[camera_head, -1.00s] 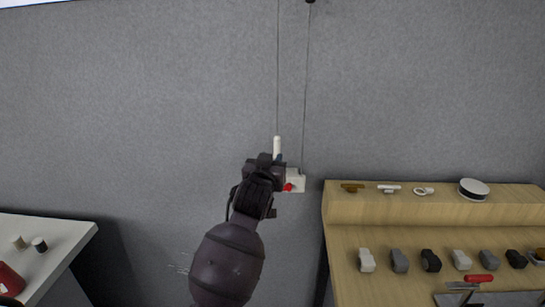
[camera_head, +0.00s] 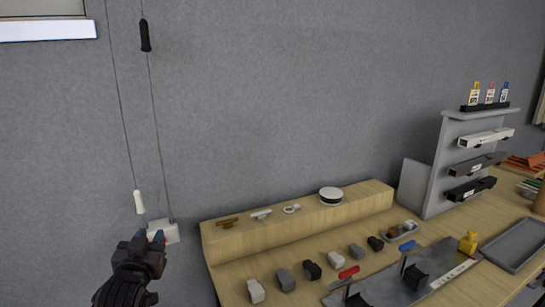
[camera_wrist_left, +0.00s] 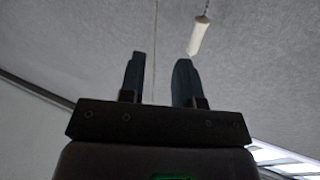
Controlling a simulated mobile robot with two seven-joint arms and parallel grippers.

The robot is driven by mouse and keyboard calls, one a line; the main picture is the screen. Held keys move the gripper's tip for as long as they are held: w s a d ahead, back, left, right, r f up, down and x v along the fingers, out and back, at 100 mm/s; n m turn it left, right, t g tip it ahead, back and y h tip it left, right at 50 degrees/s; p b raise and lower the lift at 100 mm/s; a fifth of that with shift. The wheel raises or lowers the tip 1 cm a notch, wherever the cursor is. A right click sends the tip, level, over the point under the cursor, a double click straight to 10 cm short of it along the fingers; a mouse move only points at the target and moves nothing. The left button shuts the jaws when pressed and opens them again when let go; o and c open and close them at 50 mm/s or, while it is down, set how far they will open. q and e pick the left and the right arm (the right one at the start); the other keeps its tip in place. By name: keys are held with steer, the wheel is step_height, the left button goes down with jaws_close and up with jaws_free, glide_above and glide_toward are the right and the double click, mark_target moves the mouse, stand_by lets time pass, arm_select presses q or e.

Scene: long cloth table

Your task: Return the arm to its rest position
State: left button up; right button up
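My left gripper (camera_head: 150,238) is at the lower left of the head view, in front of the grey wall. In the left wrist view its two dark fingers (camera_wrist_left: 158,65) stand apart with nothing between them. A white cord pull (camera_head: 139,202) hangs on a thin cord just above the gripper. It also shows in the left wrist view (camera_wrist_left: 199,36), beyond the fingertips and clear of them. My right gripper is in neither view.
A white wall box (camera_head: 167,232) is close behind the gripper. A black cord pull (camera_head: 145,36) hangs higher. To the right is a wooden bench (camera_head: 240,263) with a raised shelf, small blocks and clamps. A grey rack (camera_head: 446,150) stands farther right.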

arm_select(q)
steer(key=s+f+g+h, duration=0.1)
steer(key=s+f+g, duration=0.6)
steer(key=s+f, duration=2.3)
steer(key=shift+s+d+f+m+h, duration=0.25)
steer(key=shift+s+m+h, duration=0.05)
steer(key=shift+m+h, duration=0.1)
